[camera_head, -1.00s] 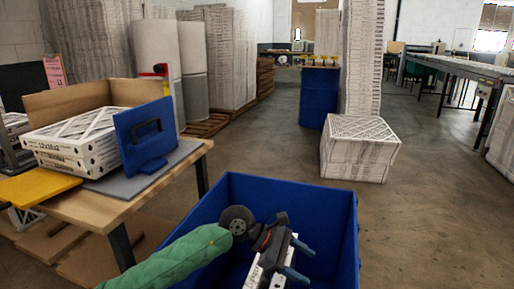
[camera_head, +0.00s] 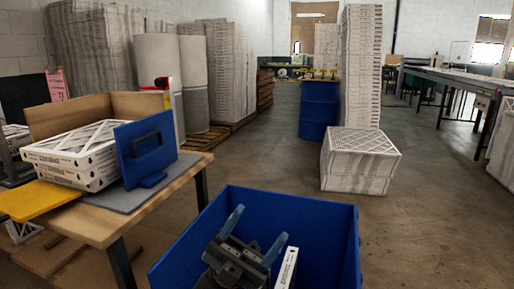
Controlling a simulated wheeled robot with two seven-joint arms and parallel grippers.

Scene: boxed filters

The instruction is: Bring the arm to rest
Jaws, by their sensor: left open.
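My left gripper (camera_head: 253,236) is at the bottom of the head view, in front of or over the large blue bin (camera_head: 292,205). Its two grey-blue fingers are spread apart and point up in the picture, with nothing between them. A white boxed filter (camera_head: 287,268) stands on edge in the bin, just right of the gripper; only its narrow edge shows. My right gripper is out of view.
A wooden table (camera_head: 98,226) on the left holds stacked white filters (camera_head: 70,163), a blue upright plate with a handle (camera_head: 146,146) and a yellow plate (camera_head: 37,200). A filter stack (camera_head: 358,162) stands on the floor beyond the bin. Open floor lies at right.

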